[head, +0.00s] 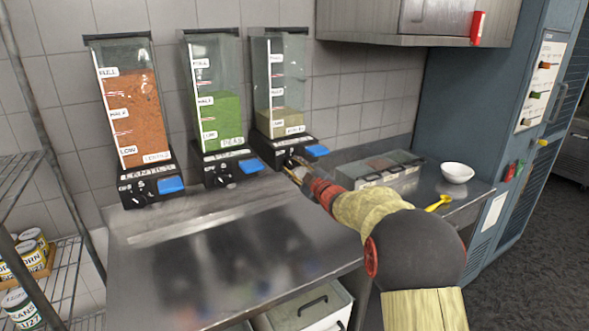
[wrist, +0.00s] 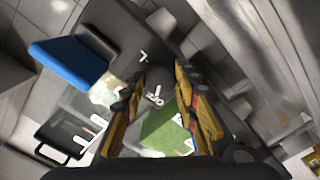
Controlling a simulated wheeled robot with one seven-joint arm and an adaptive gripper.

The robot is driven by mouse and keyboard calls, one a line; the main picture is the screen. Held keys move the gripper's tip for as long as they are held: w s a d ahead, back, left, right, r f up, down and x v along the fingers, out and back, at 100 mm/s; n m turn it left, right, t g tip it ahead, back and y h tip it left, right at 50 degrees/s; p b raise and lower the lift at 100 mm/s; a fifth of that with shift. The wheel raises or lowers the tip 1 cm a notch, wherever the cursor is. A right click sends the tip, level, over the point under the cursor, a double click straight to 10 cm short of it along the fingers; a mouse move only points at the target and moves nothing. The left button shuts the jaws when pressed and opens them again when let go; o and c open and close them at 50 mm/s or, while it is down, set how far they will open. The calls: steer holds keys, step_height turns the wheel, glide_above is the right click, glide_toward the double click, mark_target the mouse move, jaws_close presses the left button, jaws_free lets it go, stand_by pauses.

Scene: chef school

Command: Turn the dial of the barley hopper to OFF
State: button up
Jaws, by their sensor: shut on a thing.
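The barley hopper (head: 291,85) is the rightmost of three clear wall hoppers, with a low beige fill. Its black base (head: 268,148) carries a blue lever (head: 317,151), which also shows in the wrist view (wrist: 68,62). My gripper (head: 293,167) reaches the front of this base. In the wrist view, my gripper's (wrist: 158,88) two yellow-and-brown fingers are on either side of the dark dial (wrist: 158,76) and shut on it. White marks show by the dial, but I cannot tell which setting it points to. In the head view the dial is mostly hidden by my gripper.
A hopper with orange fill (head: 137,110) and one with green fill (head: 216,105) stand to the left. A lidded metal container (head: 378,172), a white bowl (head: 457,172) and a yellow utensil (head: 439,203) are on the right. The steel counter (head: 200,270) is clear in front.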

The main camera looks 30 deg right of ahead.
steer(key=o, duration=1)
steer(key=shift+o, duration=0.8)
steer(key=shift+s, duration=0.15)
steer(key=s, duration=1.1)
steer(key=shift+s+d, duration=0.15)
steer(key=shift+s, duration=0.2)
